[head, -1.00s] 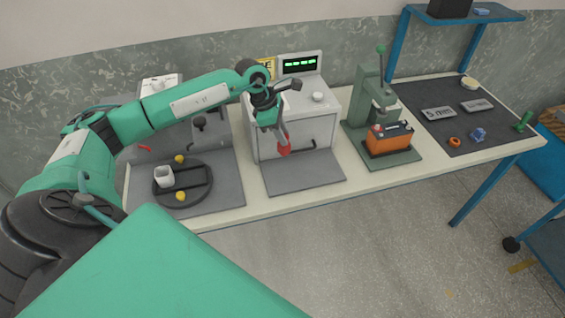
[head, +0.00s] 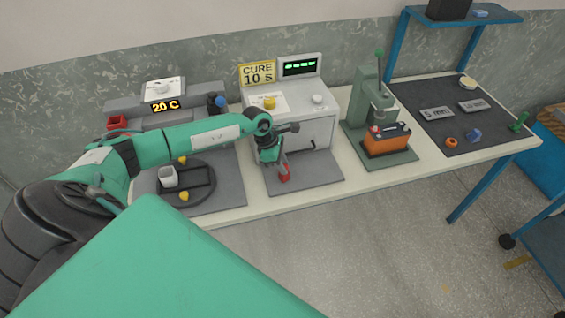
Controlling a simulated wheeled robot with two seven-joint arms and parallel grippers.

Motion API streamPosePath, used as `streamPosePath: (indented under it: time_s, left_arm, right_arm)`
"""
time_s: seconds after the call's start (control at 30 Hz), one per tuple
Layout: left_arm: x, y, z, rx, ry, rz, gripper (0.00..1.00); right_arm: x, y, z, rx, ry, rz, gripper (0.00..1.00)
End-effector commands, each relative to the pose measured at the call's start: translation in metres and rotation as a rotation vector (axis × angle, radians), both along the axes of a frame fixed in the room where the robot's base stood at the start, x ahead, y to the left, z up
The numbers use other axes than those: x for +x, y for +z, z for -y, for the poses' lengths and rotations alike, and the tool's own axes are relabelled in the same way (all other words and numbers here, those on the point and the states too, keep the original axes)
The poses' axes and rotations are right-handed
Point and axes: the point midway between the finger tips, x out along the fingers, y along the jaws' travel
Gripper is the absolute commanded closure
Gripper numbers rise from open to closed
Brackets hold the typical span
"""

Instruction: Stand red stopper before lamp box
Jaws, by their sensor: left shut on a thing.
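The red stopper (head: 285,174) is in the jaws of my left gripper (head: 284,164), just above or on the grey mat before the lamp box; I cannot tell whether it touches the mat. The jaws hide part of the stopper. The lamp box (head: 318,133) is a pale box with a dark handle on its front, a knob on top, a green-lit display and a yellow "CURE 10 s" sign behind. My left wrist hides part of its front. My right gripper is not in view.
The grey mat (head: 322,175) before the lamp box is otherwise clear. Right is a green press (head: 364,100) with an orange battery (head: 386,143), then a dark mat with small parts.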

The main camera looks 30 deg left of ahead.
Motion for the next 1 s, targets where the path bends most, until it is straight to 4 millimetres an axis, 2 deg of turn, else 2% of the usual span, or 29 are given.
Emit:
streamPosePath:
  time_s: [0.17, 0.2, 0.3, 0.67, 0.7, 0.87, 1.0]
  left_arm:
    - [0.0, -0.004, 0.0, 0.0, 0.0, 0.0, 1.0]
    - [0.0, -0.002, 0.0, 0.0, 0.0, 0.0, 0.69]
    - [0.0, -0.002, 0.0, 0.0, 0.0, -0.001, 0.53]
    - [0.0, 0.002, 0.0, 0.0, 0.0, 0.0, 0.53]
    - [0.0, 0.004, -0.002, 0.0, 0.0, 0.001, 0.53]
    - [-0.006, 0.027, -0.012, 0.003, -0.001, 0.003, 0.53]
    - [-0.011, 0.057, -0.023, 0.003, -0.001, 0.002, 0.53]
  right_arm:
    - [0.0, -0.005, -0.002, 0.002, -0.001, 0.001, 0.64]
    - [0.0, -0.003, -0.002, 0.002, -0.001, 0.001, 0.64]
    - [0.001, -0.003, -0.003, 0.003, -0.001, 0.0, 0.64]
    - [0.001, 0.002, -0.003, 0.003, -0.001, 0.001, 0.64]
    - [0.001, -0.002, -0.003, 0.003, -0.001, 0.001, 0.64]
    - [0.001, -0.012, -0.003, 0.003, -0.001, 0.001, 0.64]
    - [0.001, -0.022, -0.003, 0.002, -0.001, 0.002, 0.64]
